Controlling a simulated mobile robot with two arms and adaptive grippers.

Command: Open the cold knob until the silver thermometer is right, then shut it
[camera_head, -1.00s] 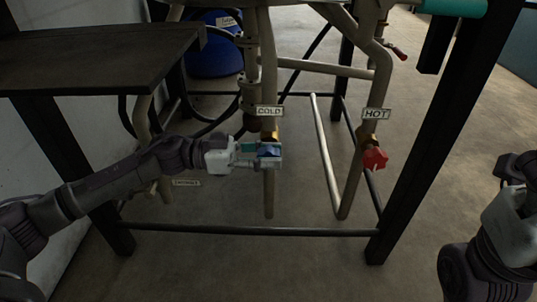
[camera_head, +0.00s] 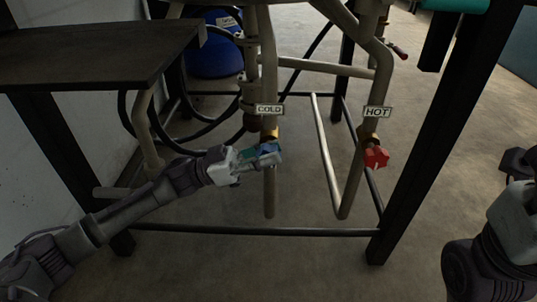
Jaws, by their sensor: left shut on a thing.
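The blue cold knob (camera_head: 265,149) sits on a brass valve below the COLD label (camera_head: 270,109). My left gripper (camera_head: 267,156) is shut on the cold knob. Its fingers tilt up to the right and cover part of the knob. The red hot knob (camera_head: 376,157) is on the pipe to the right, below the HOT label (camera_head: 377,112), and nothing touches it. No silver thermometer shows in this view. Part of my right arm is at the lower right edge; its fingertips do not show.
A dark shelf (camera_head: 90,50) is at the upper left, above my left arm. A dark frame post (camera_head: 440,125) stands right of the hot pipe, and a low crossbar (camera_head: 250,231) runs below. A blue drum (camera_head: 213,50) is behind. Floor in front is clear.

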